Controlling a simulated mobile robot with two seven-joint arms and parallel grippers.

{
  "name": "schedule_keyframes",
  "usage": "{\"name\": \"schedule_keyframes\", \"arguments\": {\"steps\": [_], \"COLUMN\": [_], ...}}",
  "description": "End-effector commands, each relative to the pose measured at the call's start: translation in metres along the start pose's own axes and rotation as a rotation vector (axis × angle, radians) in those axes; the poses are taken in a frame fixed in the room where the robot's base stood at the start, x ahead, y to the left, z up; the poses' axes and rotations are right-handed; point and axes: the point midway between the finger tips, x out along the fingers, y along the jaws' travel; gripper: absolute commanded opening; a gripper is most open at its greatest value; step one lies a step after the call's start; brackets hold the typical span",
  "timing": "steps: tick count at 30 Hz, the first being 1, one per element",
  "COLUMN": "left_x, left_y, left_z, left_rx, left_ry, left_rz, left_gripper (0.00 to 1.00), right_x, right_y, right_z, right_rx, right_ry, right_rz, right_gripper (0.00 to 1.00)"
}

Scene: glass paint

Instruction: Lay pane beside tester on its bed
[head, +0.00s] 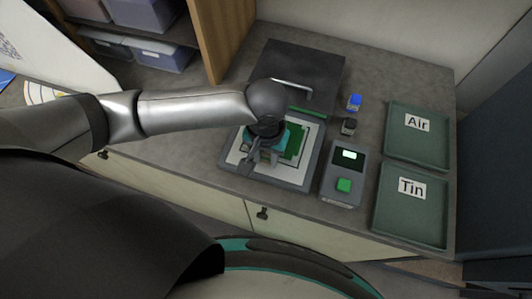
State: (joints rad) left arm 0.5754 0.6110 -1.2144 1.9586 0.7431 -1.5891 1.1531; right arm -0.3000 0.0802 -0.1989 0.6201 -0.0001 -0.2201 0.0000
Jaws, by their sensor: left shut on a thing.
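The bed is a pale panel in a dark frame (226,155) on the worktop. The tester (334,181), a grey box with a lit screen and a green button, stands just right of it. My left gripper (263,158) is over the bed, pointing down, and shut. A green pane (295,143) shows at the gripper's right side, over the bed; the gripper and wrist hide part of it. I cannot tell whether the pane touches the bed. My right gripper is not in view.
Green trays labelled Air (398,147) and Tin (408,233) lie at the right. A blue-topped bottle (354,102) and a dark one (348,127) stand behind the tester. A dark box with a handle (290,65) is behind the bed. A wooden shelf side (228,35) rises at the back left.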

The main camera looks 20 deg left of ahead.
Motion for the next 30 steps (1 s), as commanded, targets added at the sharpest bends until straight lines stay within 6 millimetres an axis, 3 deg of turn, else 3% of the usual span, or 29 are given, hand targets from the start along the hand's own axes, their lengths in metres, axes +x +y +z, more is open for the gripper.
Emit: {"name": "schedule_keyframes", "arguments": {"steps": [28, 29, 30], "left_x": [0.004, 0.004, 0.0041], "left_y": [0.0, 0.0, 0.0], "left_z": [0.0, -0.0001, -0.0001], "left_rx": [-0.001, -0.001, -0.001], "left_ry": [0.0, 0.001, 0.001], "left_rz": [0.0, 0.0, 0.0], "left_gripper": [0.0, 0.35, 0.4], "right_x": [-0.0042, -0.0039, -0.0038], "right_y": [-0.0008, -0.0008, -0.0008], "right_z": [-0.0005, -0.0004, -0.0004], "right_rx": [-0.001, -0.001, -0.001], "right_ry": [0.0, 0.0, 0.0], "right_rz": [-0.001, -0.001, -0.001], "right_gripper": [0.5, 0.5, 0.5]}}
